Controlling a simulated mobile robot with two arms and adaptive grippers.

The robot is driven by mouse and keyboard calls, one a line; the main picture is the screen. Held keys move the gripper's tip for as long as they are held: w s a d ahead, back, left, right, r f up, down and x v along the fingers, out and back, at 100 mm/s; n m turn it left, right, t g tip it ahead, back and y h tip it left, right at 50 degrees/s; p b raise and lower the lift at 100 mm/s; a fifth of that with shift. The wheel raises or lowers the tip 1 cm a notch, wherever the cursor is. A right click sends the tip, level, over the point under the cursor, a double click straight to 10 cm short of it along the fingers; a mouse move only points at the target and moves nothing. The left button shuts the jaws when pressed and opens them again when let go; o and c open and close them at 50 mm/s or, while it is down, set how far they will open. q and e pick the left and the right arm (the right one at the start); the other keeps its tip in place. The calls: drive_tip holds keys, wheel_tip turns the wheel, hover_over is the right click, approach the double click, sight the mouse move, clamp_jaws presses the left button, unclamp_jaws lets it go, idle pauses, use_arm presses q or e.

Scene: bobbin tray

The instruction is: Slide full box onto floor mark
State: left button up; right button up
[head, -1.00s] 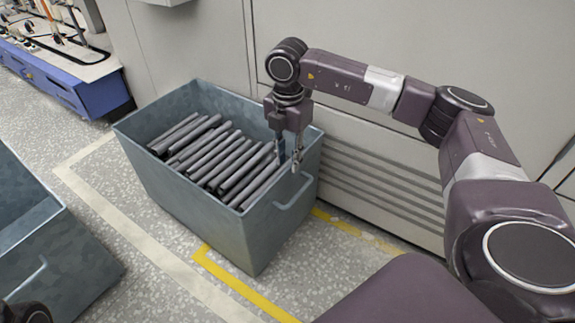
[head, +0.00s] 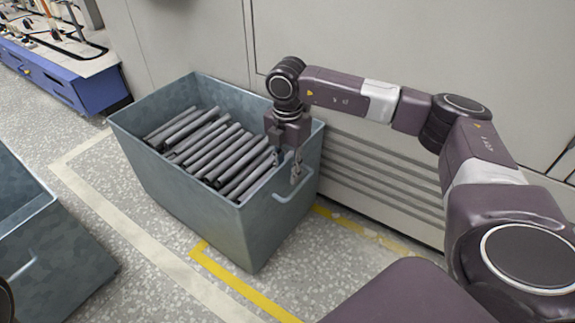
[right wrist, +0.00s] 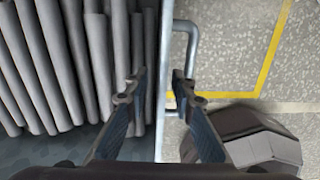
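The full box (head: 185,212) is a grey-blue metal bin holding several dark grey rods (head: 225,160). It stands on the floor by the wall panel, with a bar handle (head: 293,190) on its right end. The yellow floor mark (head: 245,288) shows in front of and to the right of the box; the box hides part of it. My right gripper (head: 288,168) is at the right-end rim, above the handle. In the right wrist view its fingers (right wrist: 157,88) are open, one inside the box and one outside, with the end wall between them.
A second grey-blue bin (head: 60,250) stands at the left. A pale line (head: 125,225) runs along the floor between the bins. A blue machine base (head: 85,88) is at the back left. The louvred wall panel (head: 385,195) stands close behind the box. Floor shows right of the box.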

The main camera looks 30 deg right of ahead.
drive_tip(key=shift+f, duration=0.45)
clamp_jaws()
idle(0.3)
